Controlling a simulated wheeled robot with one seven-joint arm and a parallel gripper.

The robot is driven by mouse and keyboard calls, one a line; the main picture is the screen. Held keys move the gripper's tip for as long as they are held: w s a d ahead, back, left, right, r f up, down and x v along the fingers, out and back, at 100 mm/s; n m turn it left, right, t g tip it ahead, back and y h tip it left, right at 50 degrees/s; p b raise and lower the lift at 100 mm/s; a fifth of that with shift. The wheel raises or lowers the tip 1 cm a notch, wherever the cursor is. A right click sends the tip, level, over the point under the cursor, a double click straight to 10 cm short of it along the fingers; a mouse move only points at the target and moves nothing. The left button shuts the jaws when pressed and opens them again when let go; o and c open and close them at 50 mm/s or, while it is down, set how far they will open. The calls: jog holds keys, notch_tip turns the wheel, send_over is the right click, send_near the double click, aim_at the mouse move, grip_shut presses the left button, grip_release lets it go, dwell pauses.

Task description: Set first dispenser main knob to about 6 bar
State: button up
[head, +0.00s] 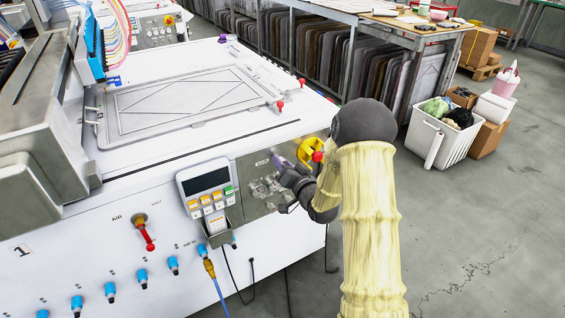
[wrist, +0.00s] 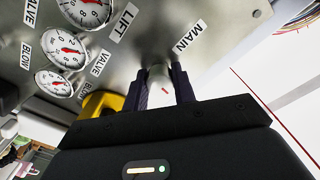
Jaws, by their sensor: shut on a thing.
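The main knob (wrist: 160,88) is a pale, whitish knob under the MAIN label (wrist: 190,36) on a grey metal panel. A small red mark shows on its side. My gripper (wrist: 158,76) has one dark finger on each side of the knob and is shut on it. In the head view, my gripper (head: 283,170) is at the grey panel (head: 250,168) on the front of the white machine, and my arm hides the panel's right part.
A yellow part with a red knob (head: 317,156) is just right of my gripper. A handheld control box (head: 208,190) hangs left of the panel. A white crate (head: 440,137) stands on the floor at right. The floor right of my arm is largely clear.

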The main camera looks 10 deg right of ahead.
jog(key=shift+m+p, duration=0.7)
jog(key=shift+m, duration=1.5)
jog(key=o, duration=1)
jog(key=shift+p+v, duration=3.05)
jog(key=shift+v, duration=5.7)
